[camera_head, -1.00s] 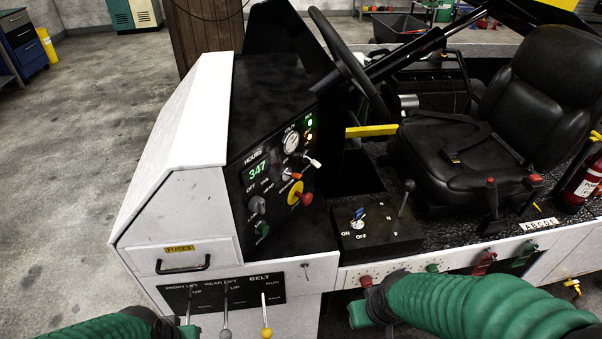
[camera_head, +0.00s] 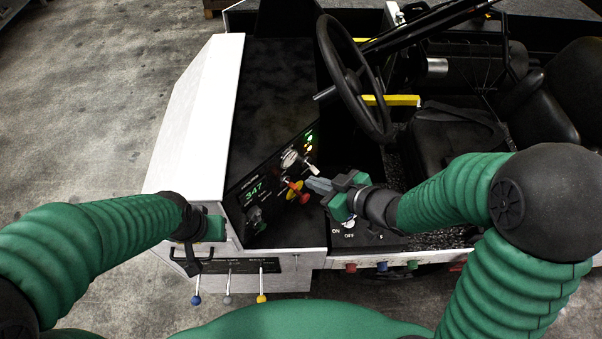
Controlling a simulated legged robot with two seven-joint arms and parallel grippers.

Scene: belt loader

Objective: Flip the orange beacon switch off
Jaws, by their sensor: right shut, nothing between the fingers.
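The orange-tipped toggle switch (camera_head: 292,184) sits on the sloped black dash panel, above a red knob (camera_head: 304,198) on a yellow plate. A white-tipped toggle (camera_head: 311,168) is just up and right of it. My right gripper (camera_head: 312,184) is shut and empty, its tips pointing left at the panel just right of the orange toggle. I cannot tell whether the tips touch it. My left gripper (camera_head: 216,228) hangs at the near left corner of the console, seen from behind; its fingers are not clear.
The steering wheel (camera_head: 328,52) and a yellow bar (camera_head: 392,100) stand behind my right gripper. Several belt and lift levers (camera_head: 261,298) stick out of the console front. A gauge (camera_head: 290,158) and lit lamps (camera_head: 309,141) are on the panel.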

